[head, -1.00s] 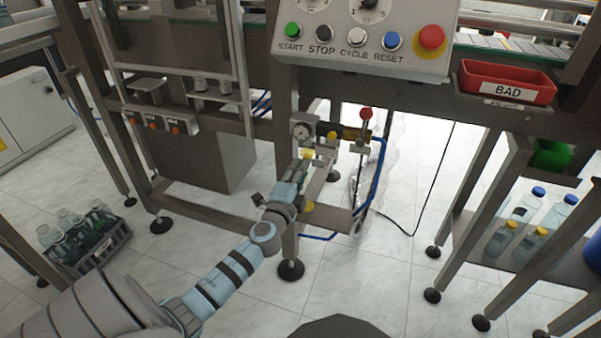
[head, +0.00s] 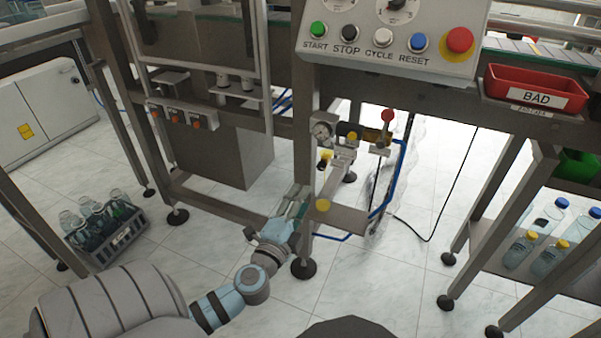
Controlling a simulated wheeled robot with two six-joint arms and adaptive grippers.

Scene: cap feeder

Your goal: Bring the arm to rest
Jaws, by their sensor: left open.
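My left arm comes in from the lower left of the head view. Its gripper (head: 297,200) is open, with nothing seen between its fingers. It is beside a vertical steel leg of the machine, below and left of the air valve unit with a gauge (head: 322,130), a red knob (head: 388,115) and yellow parts. The gripper looks apart from the valve unit. Whether it touches the leg I cannot tell. My right gripper is not in view.
The control panel (head: 390,40) with coloured buttons is above. A red BAD bin (head: 535,88) is at the upper right. Capped bottles (head: 547,258) stand on a low shelf at right. A crate (head: 122,240) of bottles is on the floor at left. Blue hose (head: 398,180) hangs near the valve unit.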

